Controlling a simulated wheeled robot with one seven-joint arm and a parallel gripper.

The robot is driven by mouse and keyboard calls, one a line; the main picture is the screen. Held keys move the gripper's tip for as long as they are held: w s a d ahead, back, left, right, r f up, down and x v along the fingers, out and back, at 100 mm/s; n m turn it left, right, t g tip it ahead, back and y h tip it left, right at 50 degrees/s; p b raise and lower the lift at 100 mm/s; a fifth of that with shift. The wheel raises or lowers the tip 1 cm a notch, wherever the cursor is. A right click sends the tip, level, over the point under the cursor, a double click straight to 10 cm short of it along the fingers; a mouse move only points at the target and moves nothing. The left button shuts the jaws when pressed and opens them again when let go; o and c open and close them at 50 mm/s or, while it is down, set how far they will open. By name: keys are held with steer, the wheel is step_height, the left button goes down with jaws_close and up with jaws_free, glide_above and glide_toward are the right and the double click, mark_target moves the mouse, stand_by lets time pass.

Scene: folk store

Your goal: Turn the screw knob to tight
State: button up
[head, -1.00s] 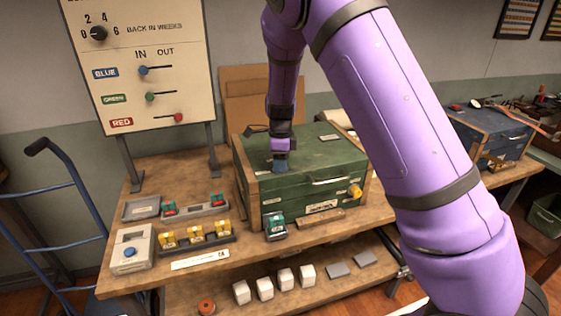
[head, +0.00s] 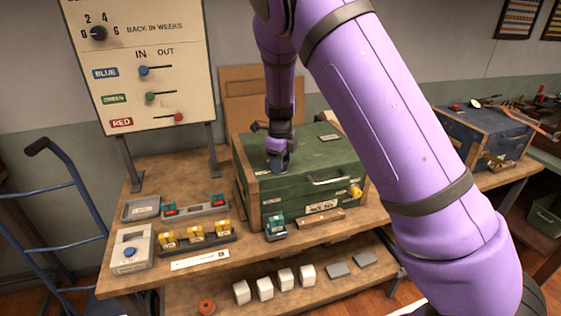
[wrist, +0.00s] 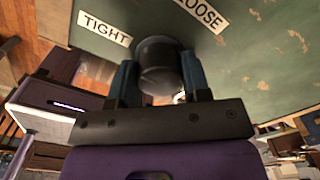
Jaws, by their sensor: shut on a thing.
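The screw knob (wrist: 158,66) is a dark round knob on the top of a green wooden box (head: 305,150). In the wrist view it sits between the two blue fingers of my gripper (wrist: 160,80), which is shut on it. A "TIGHT" label (wrist: 105,29) lies to the knob's upper left and a "LOOSE" label (wrist: 202,13) to its upper right. In the head view my gripper (head: 277,166) points down at the left part of the box top and hides the knob. No pointer mark on the knob is clear.
A yellow knob (head: 355,191) and a metal handle (head: 328,180) stick out from the box front. Small trays with red, green and yellow pieces (head: 195,235) stand on the workbench to the left. A sign board (head: 140,60) rises behind. A blue box (head: 485,135) stands at right.

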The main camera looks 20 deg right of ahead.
steer(key=o, duration=0.9)
step_height(320, 180, up, 10)
steer(key=shift+r, duration=0.4)
